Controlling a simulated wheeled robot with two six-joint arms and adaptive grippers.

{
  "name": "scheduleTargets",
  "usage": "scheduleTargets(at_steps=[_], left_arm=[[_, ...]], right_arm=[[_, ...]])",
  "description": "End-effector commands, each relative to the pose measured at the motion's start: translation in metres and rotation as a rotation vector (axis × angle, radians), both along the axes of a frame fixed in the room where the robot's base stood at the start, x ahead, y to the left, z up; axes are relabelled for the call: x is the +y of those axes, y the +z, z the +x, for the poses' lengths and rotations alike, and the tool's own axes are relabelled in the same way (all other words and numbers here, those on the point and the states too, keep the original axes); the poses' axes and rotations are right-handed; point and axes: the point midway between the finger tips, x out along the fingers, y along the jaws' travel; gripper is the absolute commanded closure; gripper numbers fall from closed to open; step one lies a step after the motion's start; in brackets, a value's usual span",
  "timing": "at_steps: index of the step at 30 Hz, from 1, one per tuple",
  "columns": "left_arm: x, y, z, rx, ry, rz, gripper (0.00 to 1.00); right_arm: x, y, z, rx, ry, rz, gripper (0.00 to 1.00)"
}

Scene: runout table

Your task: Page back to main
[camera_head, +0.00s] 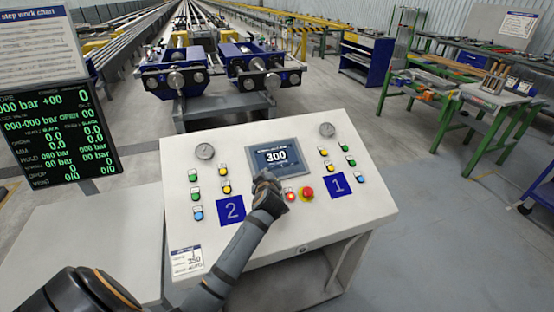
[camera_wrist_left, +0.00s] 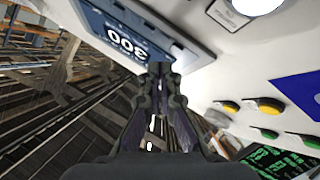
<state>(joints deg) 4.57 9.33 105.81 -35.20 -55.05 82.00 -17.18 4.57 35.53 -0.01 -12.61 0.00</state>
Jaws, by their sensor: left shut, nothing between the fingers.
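The control console (camera_head: 240,165) has a sloped white panel with a small screen (camera_head: 277,157) in its upper middle, reading 300. My left gripper (camera_head: 265,178) is shut and empty, with its fingertips by the screen's lower left corner. I cannot tell whether they touch it. In the left wrist view the shut fingers (camera_wrist_left: 158,70) point at the edge of the screen (camera_wrist_left: 125,38), which shows 300 upside down. The gripper hides part of the panel below the screen. My right gripper is in neither view.
A red button (camera_head: 306,193) sits right of the gripper. Yellow, green and blue buttons and two gauges (camera_head: 205,151) flank the screen. A dark readout display (camera_head: 62,138) stands at left. Blue roller units (camera_head: 180,75) stand behind. Green benches (camera_head: 480,105) are at right, with clear floor before them.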

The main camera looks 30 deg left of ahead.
Motion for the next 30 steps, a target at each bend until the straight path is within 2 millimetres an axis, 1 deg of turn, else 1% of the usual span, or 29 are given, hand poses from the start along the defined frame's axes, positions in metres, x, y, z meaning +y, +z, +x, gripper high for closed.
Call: scheduleTargets(at_steps=[4, 7, 21, 30], left_arm=[[0.000, 0.000, 0.000, 0.000, 0.000, 0.000, 1.00], [-0.001, 0.005, -0.001, 0.000, 0.000, -0.001, 1.00], [-0.018, 0.054, -0.015, 0.000, 0.000, -0.001, 1.00], [-0.019, 0.054, -0.016, 0.000, 0.000, 0.000, 1.00]], right_arm=[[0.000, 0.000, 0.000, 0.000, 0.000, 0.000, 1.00], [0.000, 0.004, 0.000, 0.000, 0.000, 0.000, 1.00], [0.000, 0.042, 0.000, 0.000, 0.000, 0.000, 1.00], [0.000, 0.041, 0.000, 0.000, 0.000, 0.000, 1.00]])
